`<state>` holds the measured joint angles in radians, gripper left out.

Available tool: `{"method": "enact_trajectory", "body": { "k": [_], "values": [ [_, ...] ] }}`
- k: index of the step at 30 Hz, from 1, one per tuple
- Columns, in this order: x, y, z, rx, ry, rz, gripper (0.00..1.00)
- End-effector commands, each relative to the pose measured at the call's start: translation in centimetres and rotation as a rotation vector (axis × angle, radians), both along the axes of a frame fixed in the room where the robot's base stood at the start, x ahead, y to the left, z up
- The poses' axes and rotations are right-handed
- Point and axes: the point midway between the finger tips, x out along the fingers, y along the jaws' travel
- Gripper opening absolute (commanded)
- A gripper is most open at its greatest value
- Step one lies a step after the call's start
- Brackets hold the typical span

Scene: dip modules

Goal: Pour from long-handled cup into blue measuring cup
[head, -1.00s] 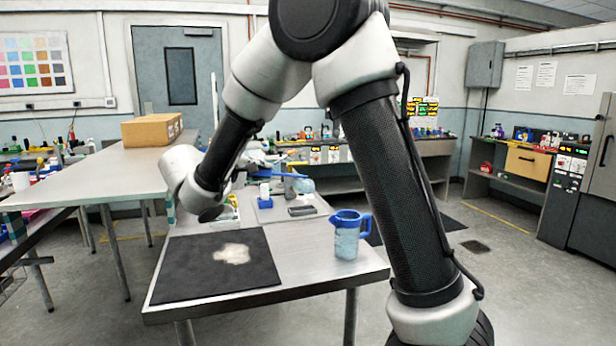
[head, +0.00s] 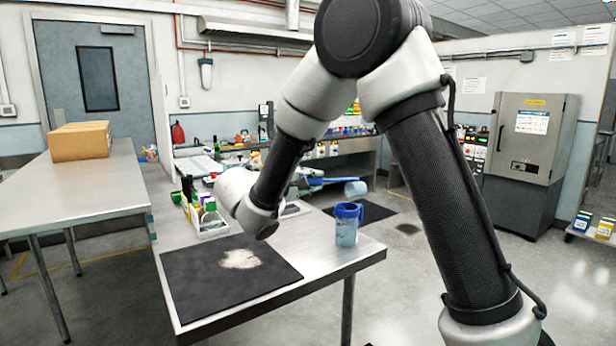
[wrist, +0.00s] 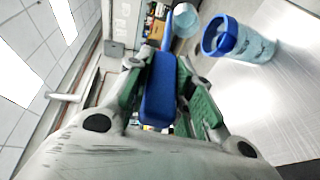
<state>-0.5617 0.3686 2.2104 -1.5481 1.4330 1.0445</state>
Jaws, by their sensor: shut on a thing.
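My gripper (wrist: 160,95) is shut on the blue handle (wrist: 159,88) of the long-handled cup. In the head view the handle (head: 318,181) reaches out to the right of my gripper, and the pale translucent cup (head: 355,188) at its end is in the air behind and above the measuring cup. The blue measuring cup (head: 346,226) stands upright near the table's right edge, with a blue rim and handle and a clear bluish body. In the wrist view it (wrist: 238,40) shows to the right of the held cup (wrist: 186,20), apart from it. The contents of the held cup cannot be made out.
A black mat (head: 228,275) with a pale patch (head: 240,258) lies at the table's front. A white tray of bottles (head: 205,220) stands at its back left. A second table with a cardboard box (head: 80,141) is at left. Bare metal table (head: 310,250) lies around the measuring cup.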

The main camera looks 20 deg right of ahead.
Motion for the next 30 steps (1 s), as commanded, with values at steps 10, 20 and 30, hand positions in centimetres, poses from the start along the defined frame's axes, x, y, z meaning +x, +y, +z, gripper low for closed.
{"method": "enact_trajectory", "body": {
  "k": [10,20,30],
  "values": [
    [-0.2,0.8,-1.9,-0.123,-0.037,0.002,0.04],
    [-0.4,1.4,-3.2,-0.218,-0.071,0.002,0.04],
    [-0.5,1.6,-3.5,-0.246,-0.081,0.002,0.04]
  ]
}}
